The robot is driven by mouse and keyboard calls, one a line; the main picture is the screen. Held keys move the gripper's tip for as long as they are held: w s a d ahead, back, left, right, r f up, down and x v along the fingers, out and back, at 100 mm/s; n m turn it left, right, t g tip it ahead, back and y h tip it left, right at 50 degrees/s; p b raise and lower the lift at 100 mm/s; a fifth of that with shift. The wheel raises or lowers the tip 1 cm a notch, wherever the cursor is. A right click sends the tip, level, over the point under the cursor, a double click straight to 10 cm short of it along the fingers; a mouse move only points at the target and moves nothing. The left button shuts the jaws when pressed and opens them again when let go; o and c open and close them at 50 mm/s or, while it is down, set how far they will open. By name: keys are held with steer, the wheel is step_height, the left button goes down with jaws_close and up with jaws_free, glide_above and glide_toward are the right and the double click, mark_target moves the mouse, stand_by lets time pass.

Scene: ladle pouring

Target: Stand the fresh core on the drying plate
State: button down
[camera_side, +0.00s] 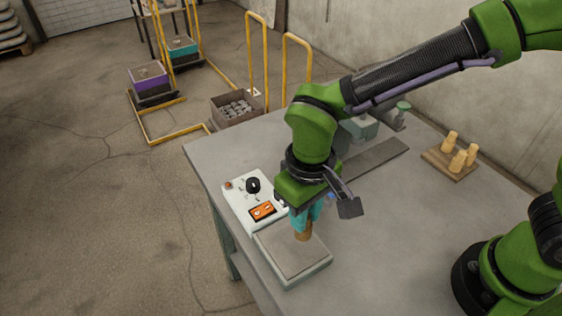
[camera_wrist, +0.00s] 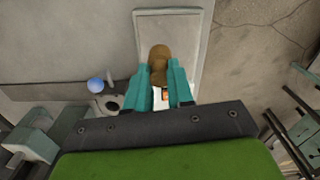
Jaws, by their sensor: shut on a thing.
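The fresh core (camera_side: 303,233) is a brown, rounded piece, held upright under my gripper (camera_side: 304,216). The teal fingers are shut on it, and it also shows between them in the wrist view (camera_wrist: 158,55). The flat grey-topped plate with a pale rim, which looks like the drying plate (camera_side: 285,262), lies directly below at the table's front left. It also shows behind the core in the wrist view (camera_wrist: 190,20). The core's lower end is at or just above the plate; I cannot tell whether it touches. My fingers hide the core's upper part.
A white control box (camera_side: 240,198) with a black knob and orange display adjoins the plate. A wooden board (camera_side: 437,166) with three yellow cores stands at the right. A grey strip (camera_side: 378,160) lies behind my gripper. The table between plate and board is clear.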

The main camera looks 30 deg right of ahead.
steer(key=shift+w+a, duration=0.5)
steer(key=shift+w, duration=0.05)
steer(key=shift+w+a+f, duration=0.15)
steer(key=shift+f, duration=1.65)
steer(key=shift+f, duration=0.15)
steer(key=c, duration=1)
jaws_free()
